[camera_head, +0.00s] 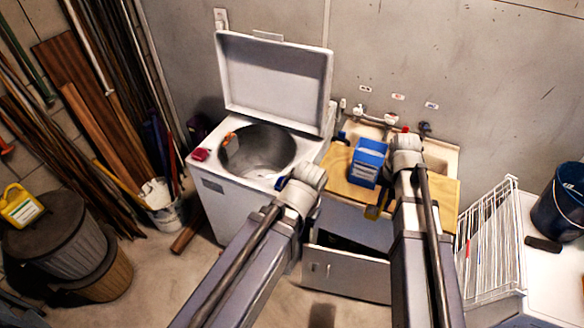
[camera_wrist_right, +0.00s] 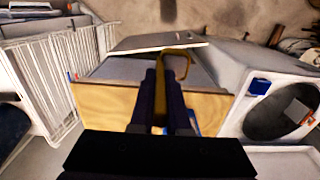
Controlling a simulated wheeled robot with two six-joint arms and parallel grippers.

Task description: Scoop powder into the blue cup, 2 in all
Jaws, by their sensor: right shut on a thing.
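My right gripper (camera_head: 380,198) is over the front of the wooden board and shut on a yellow, looped piece, seemingly the scoop (camera_head: 372,212). In the right wrist view the dark fingers (camera_wrist_right: 162,100) hold the yellow scoop (camera_wrist_right: 178,53); its contents cannot be seen. A blue box (camera_head: 367,162), likely the powder, stands on the board just behind that gripper. A small blue object, likely the blue cup (camera_head: 281,183), sits on the washer's front right rim, partly hidden by my left arm; it also shows in the right wrist view (camera_wrist_right: 258,86). My left gripper (camera_head: 305,178) is near it, fingers hidden.
The wooden board (camera_head: 335,165) lies over a sink with taps behind. The washer (camera_head: 213,167) has its lid up and a red item (camera_head: 201,154) on its rim. A drawer (camera_head: 345,274) below the board is open. A white rack (camera_head: 492,240) stands right, lidded bins (camera_head: 50,228) left.

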